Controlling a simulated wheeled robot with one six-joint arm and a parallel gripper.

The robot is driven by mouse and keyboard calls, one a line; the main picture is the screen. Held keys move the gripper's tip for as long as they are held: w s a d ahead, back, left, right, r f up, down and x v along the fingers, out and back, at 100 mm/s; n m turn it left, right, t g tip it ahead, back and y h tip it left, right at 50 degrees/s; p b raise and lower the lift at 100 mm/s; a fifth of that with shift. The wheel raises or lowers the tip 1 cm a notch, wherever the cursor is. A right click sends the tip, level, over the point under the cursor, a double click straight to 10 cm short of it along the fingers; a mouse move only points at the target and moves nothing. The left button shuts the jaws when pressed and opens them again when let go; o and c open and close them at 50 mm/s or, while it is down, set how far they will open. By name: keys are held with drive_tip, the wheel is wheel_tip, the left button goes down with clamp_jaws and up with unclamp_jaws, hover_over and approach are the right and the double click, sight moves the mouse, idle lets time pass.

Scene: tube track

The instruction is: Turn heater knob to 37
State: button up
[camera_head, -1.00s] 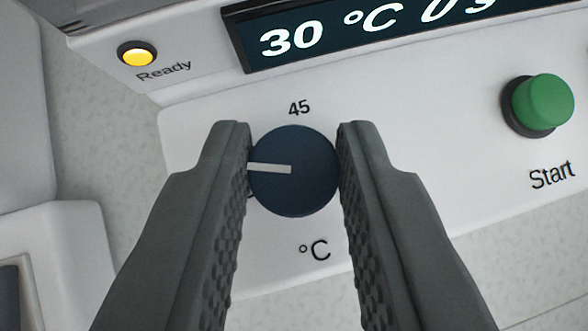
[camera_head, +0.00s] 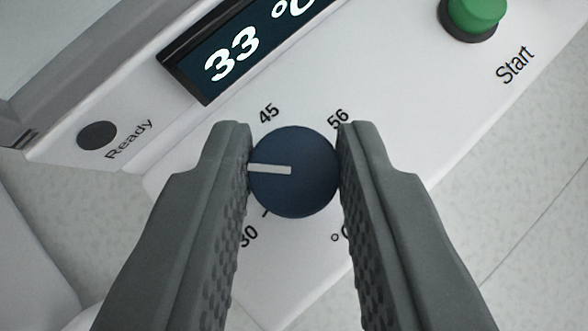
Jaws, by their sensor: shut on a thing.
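The heater knob (camera_head: 305,185) is a round dark blue dial with a white pointer line. My gripper (camera_head: 294,160) is shut on it, one finger on each side.
A green Start button (camera_head: 474,14) stands at the upper right of the white panel. The Ready lamp (camera_head: 97,135) at the left is dark. A pale speckled surface (camera_head: 530,215) lies beyond the panel at the right.

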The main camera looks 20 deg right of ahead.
sight(291, 204)
drive_tip(key=shift+m, duration=0.3)
idle(0.4)
drive_tip(key=o, duration=1)
wheel_tip(291, 204, up, 10)
